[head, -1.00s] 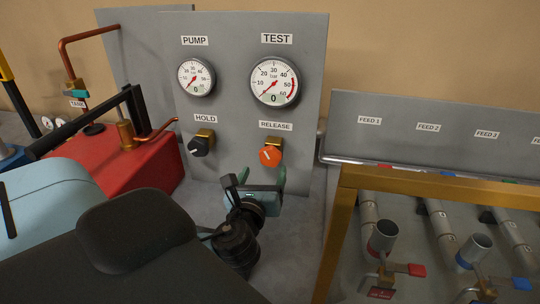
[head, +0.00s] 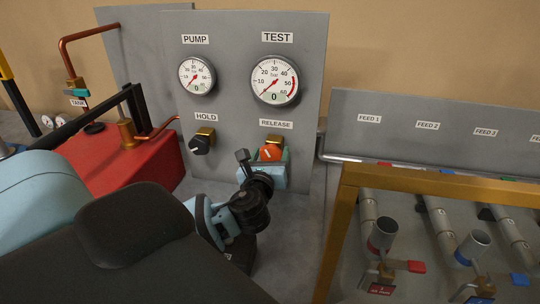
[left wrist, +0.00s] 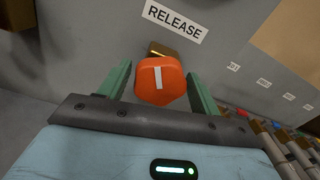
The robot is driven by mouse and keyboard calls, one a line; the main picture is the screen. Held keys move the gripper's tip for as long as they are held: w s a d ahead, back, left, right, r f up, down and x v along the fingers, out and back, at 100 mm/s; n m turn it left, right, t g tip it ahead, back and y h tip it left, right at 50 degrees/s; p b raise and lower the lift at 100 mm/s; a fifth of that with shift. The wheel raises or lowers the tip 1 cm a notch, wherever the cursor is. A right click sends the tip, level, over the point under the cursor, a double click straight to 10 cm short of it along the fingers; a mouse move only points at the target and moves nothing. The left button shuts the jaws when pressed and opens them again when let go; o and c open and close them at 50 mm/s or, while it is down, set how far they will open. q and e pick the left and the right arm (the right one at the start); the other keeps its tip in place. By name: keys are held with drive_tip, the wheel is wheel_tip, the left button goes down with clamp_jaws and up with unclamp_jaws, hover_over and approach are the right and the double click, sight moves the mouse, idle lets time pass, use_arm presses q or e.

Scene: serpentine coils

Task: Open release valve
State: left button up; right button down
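The orange release valve knob (head: 271,153) sits on a brass fitting below the RELEASE label on the grey panel. In the left wrist view the knob (left wrist: 160,80) shows a white mark running nearly upright. My left gripper (head: 271,158) is at the knob. In the left wrist view its two green fingers (left wrist: 158,84) stand open on either side of the knob, with gaps showing on both sides. In the head view the gripper body hides the knob's lower part. My right gripper is not in view.
The black hold knob (head: 201,145) sits left of the release knob. PUMP (head: 197,76) and TEST (head: 274,81) gauges are above, needles low. A red tank (head: 130,165) stands left. A brass-coloured frame (head: 440,184) with feed pipes stands right.

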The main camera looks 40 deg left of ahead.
use_arm(q)
drive_tip(key=c, duration=0.7)
drive_tip(key=shift+n, duration=0.3)
drive_tip(key=n, duration=0.4)
drive_tip(key=shift+n, duration=0.3)
drive_tip(key=n, duration=0.4)
drive_tip(key=shift+f+n, duration=0.1)
drive_tip(key=shift+n, duration=0.2)
drive_tip(key=n, duration=0.4)
drive_tip(key=shift+a, duration=0.1)
drive_tip(key=shift+n, duration=2.2)
